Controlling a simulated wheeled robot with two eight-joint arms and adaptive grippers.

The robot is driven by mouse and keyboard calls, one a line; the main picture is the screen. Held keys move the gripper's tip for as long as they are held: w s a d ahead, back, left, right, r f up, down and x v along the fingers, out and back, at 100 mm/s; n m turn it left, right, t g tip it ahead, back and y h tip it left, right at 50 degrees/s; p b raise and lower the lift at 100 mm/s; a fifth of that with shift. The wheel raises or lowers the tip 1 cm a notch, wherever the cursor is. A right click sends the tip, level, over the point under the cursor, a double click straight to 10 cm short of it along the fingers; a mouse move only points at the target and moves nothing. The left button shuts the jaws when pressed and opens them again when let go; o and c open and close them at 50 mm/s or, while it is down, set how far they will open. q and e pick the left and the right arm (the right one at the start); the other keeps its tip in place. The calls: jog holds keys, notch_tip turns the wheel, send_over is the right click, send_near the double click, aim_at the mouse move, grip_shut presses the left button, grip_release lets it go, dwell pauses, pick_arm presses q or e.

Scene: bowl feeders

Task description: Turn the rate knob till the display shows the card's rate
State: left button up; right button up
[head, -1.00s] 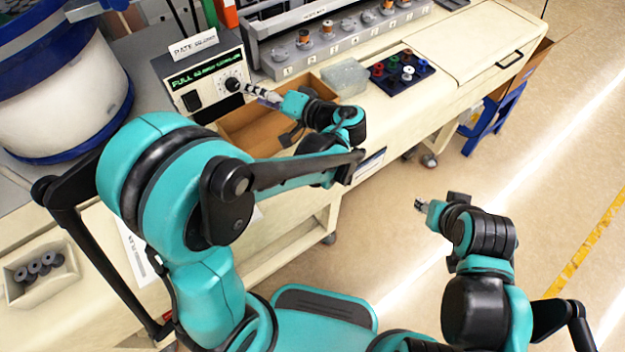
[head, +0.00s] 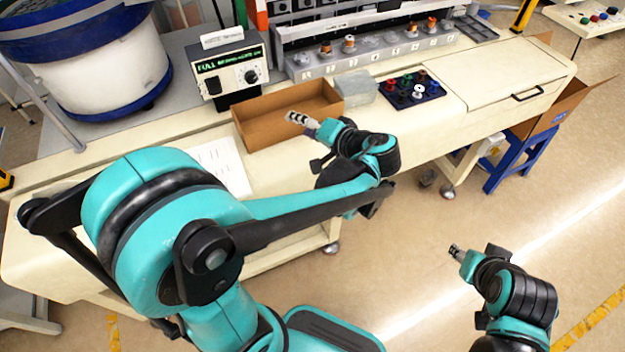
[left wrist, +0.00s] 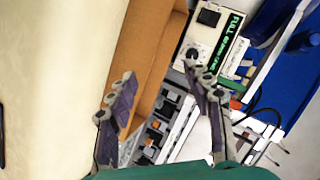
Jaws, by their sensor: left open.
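The control box (head: 217,65) stands on the bench behind the brown tray. Its black rate knob (head: 251,76) is on the right of the front face, over a pale dial. The display (head: 232,56) glows green and starts with "FULL"; the rest is too small to read. A white card (head: 222,37) stands on top of the box; its print is unreadable here. My left gripper (head: 290,117) is over the tray, apart from the knob. In the left wrist view its open, empty fingers (left wrist: 160,95) point toward the box, with the knob (left wrist: 193,53) beyond them. My right gripper (head: 456,250) hangs over the floor, its jaws too small to judge.
The open brown tray (head: 262,130) lies before the box. A clear block (head: 356,86) and a dark tray of coloured spools (head: 412,92) are to its right. A bowl feeder (head: 100,65) stands left. A printed sheet (head: 222,160) lies on the bench.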

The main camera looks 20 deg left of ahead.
pick_arm(q)
jog(key=s+f+h, duration=0.1)
jog(key=s+a+f+h, duration=0.1)
jog(key=s+h, duration=0.1)
jog(key=shift+a+f+m, duration=0.1)
jog(key=shift+m, duration=0.3)
jog(key=s+d+f+h, duration=0.2)
jog(key=s+d+h, duration=0.2)
jog(key=s+h, duration=0.1)
jog(key=shift+s+d+f+m+h+p, duration=0.3)
jog(key=shift+s, duration=0.5)
jog(key=s+d+t+h, duration=0.1)
jog(key=s+d, duration=0.1)
jog(key=s+d+h, duration=0.1)
jog(key=d+h, duration=0.1)
jog(key=shift+s+d+f+t+h, duration=0.1)
jog(key=shift+s+d+t+h, duration=0.2)
jog(key=shift+s+d+t, duration=0.1)
dwell(0.5)
